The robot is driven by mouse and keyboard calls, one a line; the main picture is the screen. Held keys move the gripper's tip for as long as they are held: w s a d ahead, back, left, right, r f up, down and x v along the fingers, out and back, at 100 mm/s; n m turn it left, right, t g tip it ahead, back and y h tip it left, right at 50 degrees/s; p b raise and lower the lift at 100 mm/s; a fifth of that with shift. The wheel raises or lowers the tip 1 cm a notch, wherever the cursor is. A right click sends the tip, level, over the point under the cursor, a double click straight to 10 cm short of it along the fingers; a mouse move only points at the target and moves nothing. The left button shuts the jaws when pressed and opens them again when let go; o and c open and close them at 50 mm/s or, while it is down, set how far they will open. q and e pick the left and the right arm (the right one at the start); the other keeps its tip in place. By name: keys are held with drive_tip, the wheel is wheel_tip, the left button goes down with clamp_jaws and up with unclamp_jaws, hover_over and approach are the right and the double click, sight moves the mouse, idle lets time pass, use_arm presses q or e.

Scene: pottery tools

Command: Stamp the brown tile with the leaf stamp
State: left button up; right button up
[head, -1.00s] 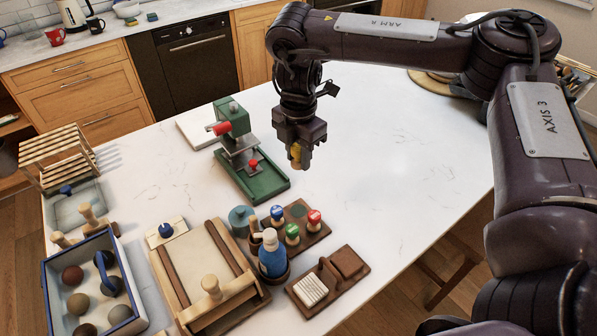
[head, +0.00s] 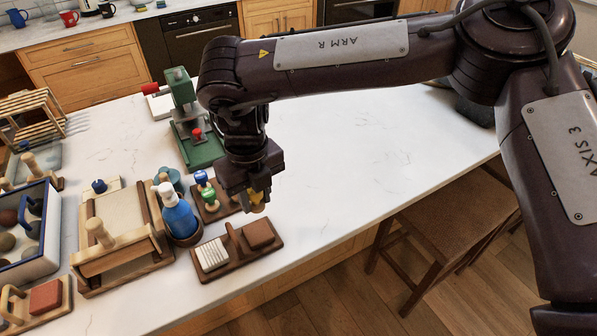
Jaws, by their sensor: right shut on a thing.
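A white ribbed block (head: 211,255) sits in the holder's left part, past an upright divider. A redder brown slab (head: 46,297) lies in a wooden tray at the lower left. My left gripper is not in view.
Behind the gripper is a stamp rack (head: 213,214) with blue and green knobbed stamps, partly hidden. A blue bottle (head: 178,214), a slab roller board (head: 117,225) and a green press (head: 196,148) stand left. The right side of the white table (head: 365,160) is clear.

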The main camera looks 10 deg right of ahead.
sight(258, 232)
drive_tip(key=shift+s+a+f+n, duration=0.2)
drive_tip(key=shift+s+f+n, duration=0.1)
drive_tip(key=shift+f, duration=0.05)
drive_tip(key=shift+a+f+b, duration=0.3)
drive_tip(key=shift+f+b, duration=0.5)
drive_tip(key=shift+f, duration=0.15)
wheel_tip(258, 232, down, 3)
drive_tip(key=shift+w+d+b, duration=0.1)
drive_tip(key=shift+b, duration=1.15)
drive_tip(key=shift+f+b, duration=0.4)
drive_tip(key=shift+f, duration=0.05)
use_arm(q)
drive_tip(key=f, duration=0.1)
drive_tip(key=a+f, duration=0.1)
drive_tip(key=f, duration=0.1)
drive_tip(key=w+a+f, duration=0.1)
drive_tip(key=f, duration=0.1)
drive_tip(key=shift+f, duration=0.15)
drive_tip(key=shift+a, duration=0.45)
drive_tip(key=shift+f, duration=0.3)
use_arm(e)
drive_tip(key=shift+f, duration=0.7)
